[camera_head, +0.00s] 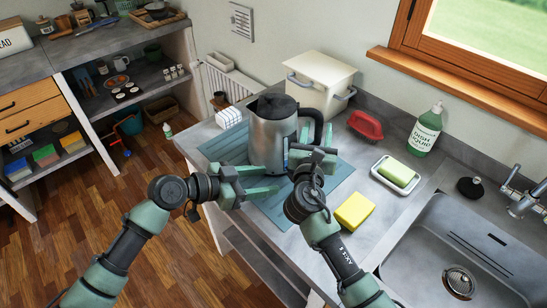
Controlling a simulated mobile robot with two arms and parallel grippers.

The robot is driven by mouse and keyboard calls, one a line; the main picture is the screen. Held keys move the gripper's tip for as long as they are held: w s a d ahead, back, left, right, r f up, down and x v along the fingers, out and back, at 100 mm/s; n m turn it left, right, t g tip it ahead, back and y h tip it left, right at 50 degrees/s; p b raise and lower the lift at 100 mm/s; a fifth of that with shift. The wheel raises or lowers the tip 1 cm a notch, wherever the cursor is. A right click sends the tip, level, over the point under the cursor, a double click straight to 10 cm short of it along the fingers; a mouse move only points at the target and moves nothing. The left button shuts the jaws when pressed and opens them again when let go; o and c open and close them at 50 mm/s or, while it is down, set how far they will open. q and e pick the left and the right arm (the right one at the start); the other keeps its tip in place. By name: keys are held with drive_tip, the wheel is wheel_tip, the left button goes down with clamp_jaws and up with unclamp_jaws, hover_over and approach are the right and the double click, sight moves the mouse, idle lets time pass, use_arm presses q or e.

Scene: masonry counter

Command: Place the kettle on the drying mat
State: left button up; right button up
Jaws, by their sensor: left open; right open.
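The kettle (268,140) is a silver metal jug with a black lid and a black handle on its right side. It stands upright on the blue-green drying mat (232,143) on the counter. My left gripper (262,182) is open and empty in front of the kettle's lower left side. My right gripper (312,143) is open beside the kettle's right side, near the handle. The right gripper hides part of the handle and the kettle's lower right. I cannot tell whether its fingers touch the handle.
A cream bin (318,82) stands behind the kettle. A red brush (366,124), a green sponge in a white dish (395,173), a yellow sponge (355,210) and a dish-liquid bottle (427,132) are to the right. The sink (470,255) is at lower right. A white rack (229,117) sits left.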

drive_tip(key=v, duration=0.6)
drive_tip(key=shift+s, duration=0.15)
